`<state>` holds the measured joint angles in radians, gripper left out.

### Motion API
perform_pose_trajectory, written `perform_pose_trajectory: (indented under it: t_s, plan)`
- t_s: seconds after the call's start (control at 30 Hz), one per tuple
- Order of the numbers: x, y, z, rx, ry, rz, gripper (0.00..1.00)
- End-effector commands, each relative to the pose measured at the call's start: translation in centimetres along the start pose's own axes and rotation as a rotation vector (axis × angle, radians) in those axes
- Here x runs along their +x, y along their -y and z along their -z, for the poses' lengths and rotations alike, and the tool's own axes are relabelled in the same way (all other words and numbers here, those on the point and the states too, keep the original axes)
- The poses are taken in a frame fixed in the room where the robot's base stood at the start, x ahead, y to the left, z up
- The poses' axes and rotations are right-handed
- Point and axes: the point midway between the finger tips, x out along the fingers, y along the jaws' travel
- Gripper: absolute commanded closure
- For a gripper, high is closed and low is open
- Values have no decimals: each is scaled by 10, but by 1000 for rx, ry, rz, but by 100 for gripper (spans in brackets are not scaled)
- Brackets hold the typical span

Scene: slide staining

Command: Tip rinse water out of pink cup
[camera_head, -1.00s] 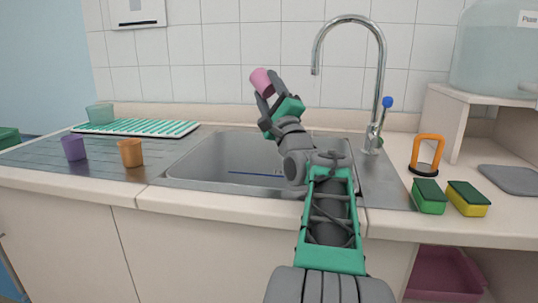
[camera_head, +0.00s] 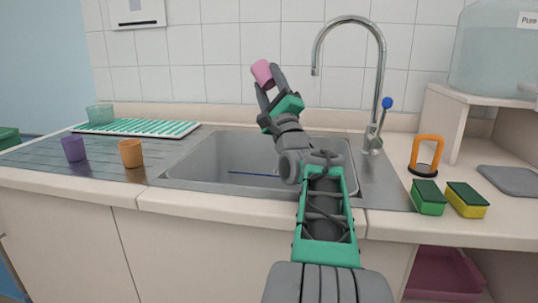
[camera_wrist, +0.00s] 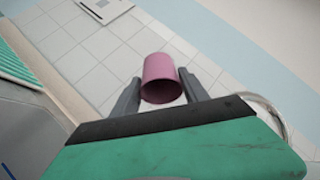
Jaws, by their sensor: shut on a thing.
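The pink cup (camera_head: 262,73) is held up in the air above the back of the sink, in front of the tiled wall. It is tilted in the head view. My gripper (camera_head: 268,86) is shut on the pink cup, with one finger on each side of it. The wrist view shows the cup (camera_wrist: 160,76) between the two fingers, its dark open mouth partly seen. Whether water is in it cannot be seen. The steel sink (camera_head: 228,160) lies below, with a blue line on its floor.
The tap (camera_head: 381,90) rises right of my arm. An orange cup (camera_head: 131,154) and a purple cup (camera_head: 74,149) stand on the drainer at left. A green sponge (camera_head: 428,198) and a yellow sponge (camera_head: 467,200) lie at right. A striped rack (camera_head: 135,127) is behind.

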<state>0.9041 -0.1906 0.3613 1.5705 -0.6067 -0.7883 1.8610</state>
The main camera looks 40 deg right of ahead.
Motion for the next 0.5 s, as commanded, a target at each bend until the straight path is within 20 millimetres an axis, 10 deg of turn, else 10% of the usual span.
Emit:
perform_pose_trajectory:
  t_s: [0.5]
  plan:
    - [6,9,-3,22,5,52,91]
